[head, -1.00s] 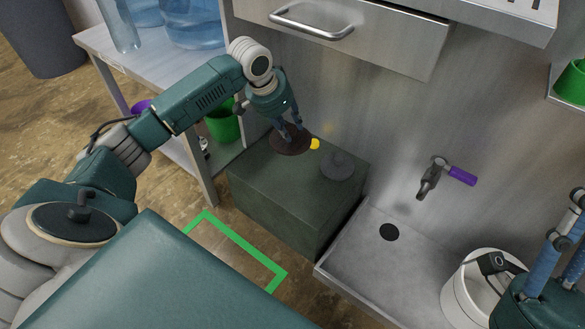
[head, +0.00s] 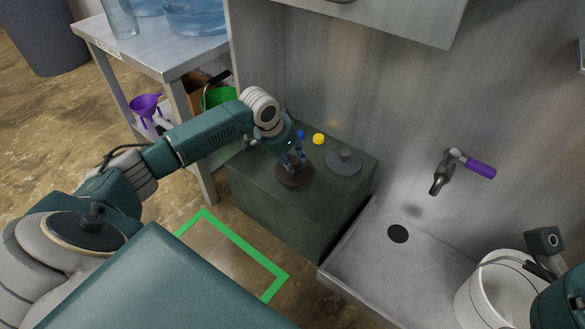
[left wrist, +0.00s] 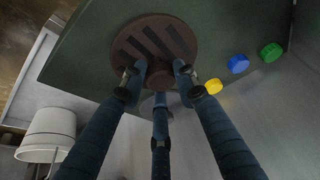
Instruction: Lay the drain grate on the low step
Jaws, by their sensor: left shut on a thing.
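The drain grate (head: 294,174) is a brown round disc. In the left wrist view the grate (left wrist: 152,38) shows dark parallel slots and a raised knob at its near side. My left gripper (head: 293,160) is shut on the grate from above, its fingers around the knob. The low step (head: 270,205) is a dark green block against the metal wall. The grate is over its top, near the front edge, and looks flat. I cannot tell whether it touches the step. My right gripper's fingers are not visible.
A grey knobbed disc (head: 344,162) lies on the step, right of the grate. A yellow cap (head: 318,139) and a blue cap (head: 301,134) are behind; the left wrist view adds a green cap (left wrist: 271,52). A shallow basin (head: 365,255) with a dark drain hole (head: 398,234) adjoins the step.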

